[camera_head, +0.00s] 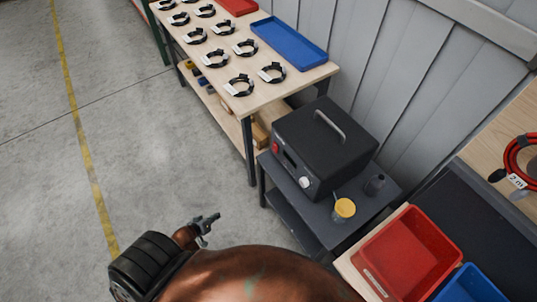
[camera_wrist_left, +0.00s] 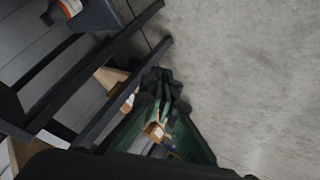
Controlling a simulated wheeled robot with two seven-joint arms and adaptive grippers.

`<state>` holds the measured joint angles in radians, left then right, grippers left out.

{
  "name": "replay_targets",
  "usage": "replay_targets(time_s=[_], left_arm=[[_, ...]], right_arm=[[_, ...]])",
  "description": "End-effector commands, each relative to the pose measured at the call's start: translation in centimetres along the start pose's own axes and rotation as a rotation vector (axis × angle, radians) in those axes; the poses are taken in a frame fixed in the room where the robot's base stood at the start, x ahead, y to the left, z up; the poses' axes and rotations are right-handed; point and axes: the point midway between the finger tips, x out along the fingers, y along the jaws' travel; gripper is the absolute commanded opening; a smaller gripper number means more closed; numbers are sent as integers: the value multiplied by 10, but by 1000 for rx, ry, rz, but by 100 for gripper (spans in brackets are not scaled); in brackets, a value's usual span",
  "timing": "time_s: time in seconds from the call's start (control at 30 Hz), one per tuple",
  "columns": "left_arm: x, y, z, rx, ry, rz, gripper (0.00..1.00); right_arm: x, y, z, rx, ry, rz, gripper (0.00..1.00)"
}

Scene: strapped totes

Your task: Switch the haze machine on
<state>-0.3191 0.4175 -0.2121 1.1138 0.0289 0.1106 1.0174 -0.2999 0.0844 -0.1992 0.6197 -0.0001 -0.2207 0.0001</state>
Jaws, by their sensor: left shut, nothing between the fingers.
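The haze machine (camera_head: 335,130) is a black box with a grey carry handle on top, standing on a small dark side table (camera_head: 350,229). Its front faces left and down in the head view, with a red switch (camera_head: 276,148) at the upper end and a white round knob (camera_head: 305,182) at the lower end. The switch is too small to read its position. My left gripper (camera_head: 213,219) is shut and empty, to the lower left of the machine, apart from it and over the floor. My right gripper is not in view.
A yellow-lidded jar (camera_head: 344,208) and a dark bottle (camera_head: 375,185) stand beside the machine. A wooden workbench (camera_head: 262,96) with several strap rings and a blue tray (camera_head: 289,42) is behind. A red tote (camera_head: 412,250) is at lower right. The floor at left is clear.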

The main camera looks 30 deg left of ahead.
Motion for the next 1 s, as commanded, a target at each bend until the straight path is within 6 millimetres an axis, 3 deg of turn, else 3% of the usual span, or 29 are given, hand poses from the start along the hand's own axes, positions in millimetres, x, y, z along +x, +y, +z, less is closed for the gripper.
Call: replay_targets(time_s=[0.03, 0.1, 0.2, 0.3, 0.4, 0.53, 1.0], left_arm=[[-2, 27, -49, -86, 59, 90, 0], [-12, 69, -105, -226, 107, 225, 0], [-35, 130, -166, -404, 113, 418, 0], [-63, 184, -205, -544, 69, 580, 0], [-86, 222, -226, -643, 10, 692, 0], [-104, 249, -239, -711, -46, 768, 0], [-105, 257, -242, -730, -60, 785, 0]], right_arm=[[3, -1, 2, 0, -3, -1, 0], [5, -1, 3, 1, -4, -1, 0], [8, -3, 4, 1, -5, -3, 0], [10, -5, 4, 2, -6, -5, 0], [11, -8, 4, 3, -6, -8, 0], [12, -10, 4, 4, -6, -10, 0], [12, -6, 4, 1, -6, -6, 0]])
